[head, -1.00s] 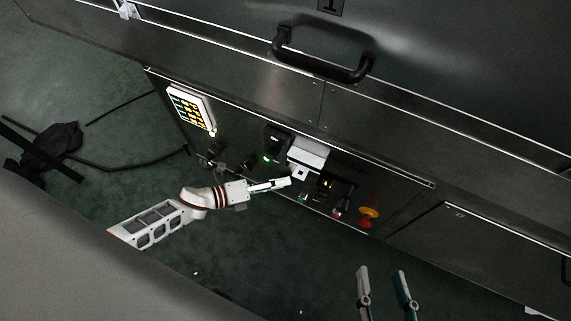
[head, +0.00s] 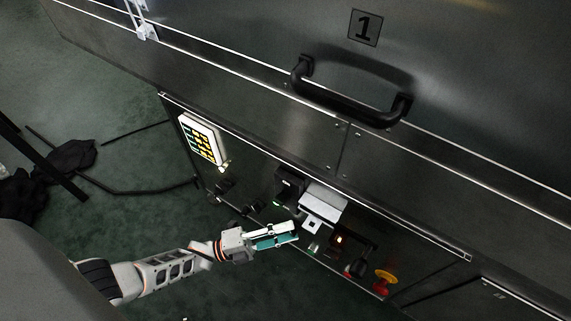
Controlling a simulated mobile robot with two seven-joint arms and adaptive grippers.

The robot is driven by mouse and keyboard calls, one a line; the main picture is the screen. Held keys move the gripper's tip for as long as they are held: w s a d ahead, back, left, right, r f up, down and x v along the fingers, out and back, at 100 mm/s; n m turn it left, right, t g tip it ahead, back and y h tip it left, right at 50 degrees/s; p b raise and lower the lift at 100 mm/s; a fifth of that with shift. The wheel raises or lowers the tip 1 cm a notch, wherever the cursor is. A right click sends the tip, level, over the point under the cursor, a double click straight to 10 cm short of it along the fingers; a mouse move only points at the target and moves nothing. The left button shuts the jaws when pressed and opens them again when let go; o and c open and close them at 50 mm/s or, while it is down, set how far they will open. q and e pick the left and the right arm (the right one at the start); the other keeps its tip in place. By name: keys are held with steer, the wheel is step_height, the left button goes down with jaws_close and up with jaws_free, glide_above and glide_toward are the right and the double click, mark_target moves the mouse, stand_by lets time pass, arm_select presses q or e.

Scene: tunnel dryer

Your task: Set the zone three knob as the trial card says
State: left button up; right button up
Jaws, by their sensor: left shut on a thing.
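The control panel (head: 375,225) is a dark strip low on the steel dryer wall. Small dark knobs (head: 225,189) sit at its left part. My left gripper (head: 293,232) reaches the panel from the left, its fingers closed at the face right of those knobs. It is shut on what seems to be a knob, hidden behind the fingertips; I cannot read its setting. A white-framed plate with rows of yellow cells (head: 203,139) hangs at the panel's upper left; its text is unreadable, and I cannot tell whether it is the trial card. My right gripper is out of view.
A white box (head: 322,203) sits on the panel right of the gripper. An amber light (head: 339,240) and a red-and-yellow stop button (head: 385,280) are farther right. A black door handle (head: 350,97) juts out above. Dark cloth (head: 65,160) and a cable lie on the green floor.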

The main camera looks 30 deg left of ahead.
arm_select(q)
steer(key=shift+d+n+t, duration=0.15)
steer(key=shift+n+t, duration=0.25)
steer(key=shift+t, duration=0.1)
stand_by(0.3)
steer(key=o, duration=1.1)
steer(key=shift+s+f, duration=0.1)
steer(key=v, duration=0.7)
steer(key=shift+a, duration=0.25)
